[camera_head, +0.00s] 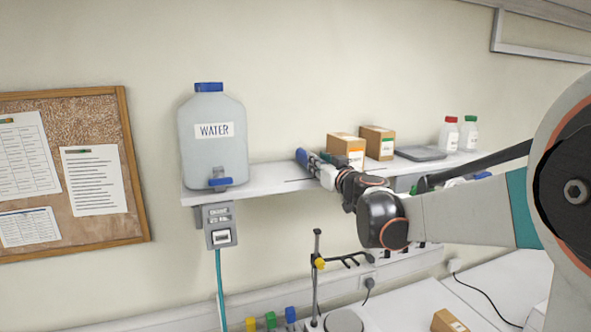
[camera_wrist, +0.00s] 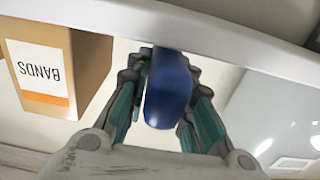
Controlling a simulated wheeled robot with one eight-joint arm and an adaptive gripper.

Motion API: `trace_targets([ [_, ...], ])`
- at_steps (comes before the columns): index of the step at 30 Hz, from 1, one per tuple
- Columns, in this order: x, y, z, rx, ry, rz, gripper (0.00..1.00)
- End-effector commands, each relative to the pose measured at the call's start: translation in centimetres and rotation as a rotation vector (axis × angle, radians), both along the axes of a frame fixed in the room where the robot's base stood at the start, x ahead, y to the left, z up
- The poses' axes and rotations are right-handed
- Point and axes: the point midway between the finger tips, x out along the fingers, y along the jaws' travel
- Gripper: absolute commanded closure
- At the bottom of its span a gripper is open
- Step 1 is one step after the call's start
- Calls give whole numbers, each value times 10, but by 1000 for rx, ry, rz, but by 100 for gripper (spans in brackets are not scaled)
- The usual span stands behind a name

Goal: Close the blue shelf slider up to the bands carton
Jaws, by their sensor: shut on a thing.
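The blue slider (camera_wrist: 168,92) stands between the two fingers of my gripper (camera_wrist: 165,112) in the wrist view, and the gripper is shut on it. In the head view the slider (camera_head: 301,157) shows as a blue end at the tip of my gripper (camera_head: 312,163), at the shelf's front. The bands carton (camera_wrist: 88,72), a brown box with a white and orange label, is left of the slider in the wrist view, upside down, with a gap between them. In the head view the carton (camera_head: 346,147) stands just right of my gripper. The slider's lower part is partly hidden by the fingers.
The white shelf (camera_head: 262,178) carries a water jug (camera_head: 213,140) at its left end. A second carton (camera_head: 378,141), a grey flat device (camera_head: 420,153) and two capped bottles (camera_head: 459,134) stand to the right. A stand (camera_head: 317,270) is below.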

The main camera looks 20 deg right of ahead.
Motion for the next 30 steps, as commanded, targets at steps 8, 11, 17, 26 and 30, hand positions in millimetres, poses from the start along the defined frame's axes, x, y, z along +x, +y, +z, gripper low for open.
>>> trace_targets([
  [8, 0, -7, 0, 1, 0, 3, 100],
  [11, 0, -7, 0, 1, 0, 3, 100],
  [17, 0, -7, 0, 1, 0, 3, 58],
  [26, -3, -7, 0, 1, 0, 2, 58],
  [30, -18, -8, 0, 1, 0, 1, 58],
])
